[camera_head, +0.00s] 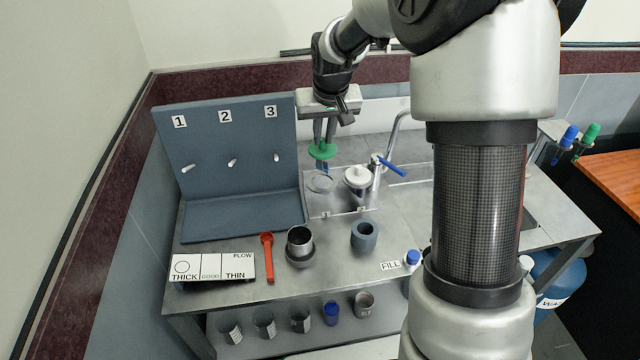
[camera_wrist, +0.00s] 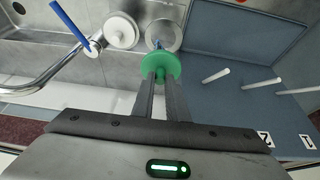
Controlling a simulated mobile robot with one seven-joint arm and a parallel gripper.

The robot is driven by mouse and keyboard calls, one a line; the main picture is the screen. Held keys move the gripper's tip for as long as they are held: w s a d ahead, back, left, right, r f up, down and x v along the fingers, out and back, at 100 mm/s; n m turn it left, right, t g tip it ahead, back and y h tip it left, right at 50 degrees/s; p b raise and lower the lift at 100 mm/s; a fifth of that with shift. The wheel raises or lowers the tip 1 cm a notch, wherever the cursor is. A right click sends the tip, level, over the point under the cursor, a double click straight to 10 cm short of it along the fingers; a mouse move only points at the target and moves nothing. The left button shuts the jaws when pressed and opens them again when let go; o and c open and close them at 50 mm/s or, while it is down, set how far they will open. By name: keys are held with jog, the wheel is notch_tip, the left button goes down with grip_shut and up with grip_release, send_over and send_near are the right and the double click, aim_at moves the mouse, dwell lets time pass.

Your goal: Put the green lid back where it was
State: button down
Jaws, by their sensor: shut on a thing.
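The green lid (camera_head: 322,151) is a small round disc held in the air at the fingertips of my gripper (camera_head: 324,141). In the wrist view the green lid (camera_wrist: 160,62) sits across the tips of the two fingers (camera_wrist: 162,88), which are shut on it. A narrow blue piece (camera_head: 322,168) shows just below the lid; I cannot tell whether it is joined to it. Lower down, a round pale metal or glass piece (camera_head: 320,184) sits on the bench, apart from the lid. A round white-topped pot (camera_head: 358,177) stands to its right.
A tap with a blue lever (camera_head: 391,166) stands right of the pot. A blue-grey pegboard numbered 1 to 3 (camera_head: 225,145) rises at left.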

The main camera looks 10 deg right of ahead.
aim_at(323, 169)
notch_tip(323, 169, down, 9)
jog(key=shift+s+f, duration=0.1)
jog(key=shift+s, duration=0.05)
dwell(0.4)
jog(key=shift+f+b, duration=0.4)
jog(key=c, duration=1.7)
grip_release()
jog(key=shift+c, duration=0.2)
